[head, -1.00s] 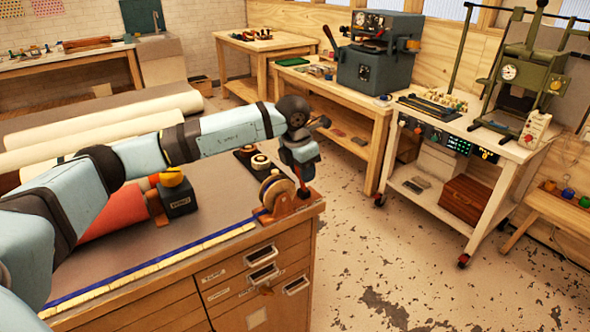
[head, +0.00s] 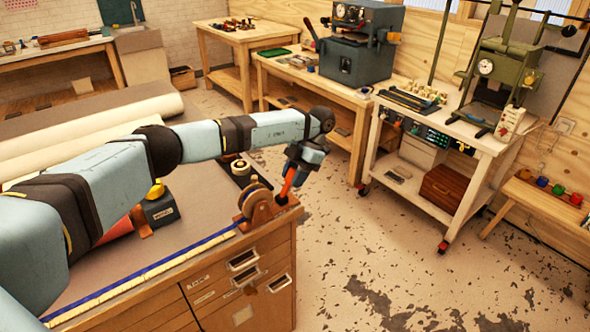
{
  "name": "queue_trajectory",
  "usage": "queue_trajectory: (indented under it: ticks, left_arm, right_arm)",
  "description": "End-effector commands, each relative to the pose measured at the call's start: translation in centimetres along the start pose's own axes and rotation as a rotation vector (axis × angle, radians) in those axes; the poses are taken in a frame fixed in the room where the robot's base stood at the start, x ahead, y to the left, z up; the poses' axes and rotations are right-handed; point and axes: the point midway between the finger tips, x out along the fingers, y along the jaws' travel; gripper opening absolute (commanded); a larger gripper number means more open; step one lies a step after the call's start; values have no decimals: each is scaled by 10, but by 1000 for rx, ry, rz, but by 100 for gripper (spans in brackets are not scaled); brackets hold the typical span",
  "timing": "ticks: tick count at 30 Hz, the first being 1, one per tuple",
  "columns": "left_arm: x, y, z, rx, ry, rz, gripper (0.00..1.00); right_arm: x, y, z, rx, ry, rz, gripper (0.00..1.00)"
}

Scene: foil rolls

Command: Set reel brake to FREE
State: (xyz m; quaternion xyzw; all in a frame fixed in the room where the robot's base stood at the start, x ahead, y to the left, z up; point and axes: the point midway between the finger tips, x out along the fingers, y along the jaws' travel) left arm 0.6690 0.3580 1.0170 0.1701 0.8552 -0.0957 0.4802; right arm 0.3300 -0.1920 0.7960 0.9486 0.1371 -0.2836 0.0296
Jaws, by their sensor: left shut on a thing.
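The reel (head: 256,200) stands upright in a brown-orange stand at the right front corner of the bench top. An orange-red lever (head: 287,183) rises on its right side and looks like the reel brake. My left gripper (head: 291,177) comes down from above, at the right of the reel, and is shut on this lever. The fingertips are small and partly hidden, and no FREE marking can be read. My right gripper is not in view.
A dark block with a yellow knob (head: 159,205) sits on the bench left of the reel. Large pale rolls (head: 90,132) lie behind my left arm. Drawers (head: 243,282) are below the reel. The floor to the right is open, up to a white cart (head: 452,150).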

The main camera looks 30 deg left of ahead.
Motion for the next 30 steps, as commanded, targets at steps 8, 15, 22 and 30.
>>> queue_trajectory:
  ticks: [8, 15, 22, 30]
  left_arm:
    - [1, 0, 0, -2, 33, 1, 0]
    - [1, 0, 0, -2, 35, 1, 0]
    - [1, 0, 0, -1, 35, 1, 60]
    - [1, 0, 0, -1, 35, 0, 60]
  right_arm:
    - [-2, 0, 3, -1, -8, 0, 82]
    - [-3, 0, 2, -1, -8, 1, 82]
    - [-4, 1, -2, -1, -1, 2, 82]
    - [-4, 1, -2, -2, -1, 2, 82]
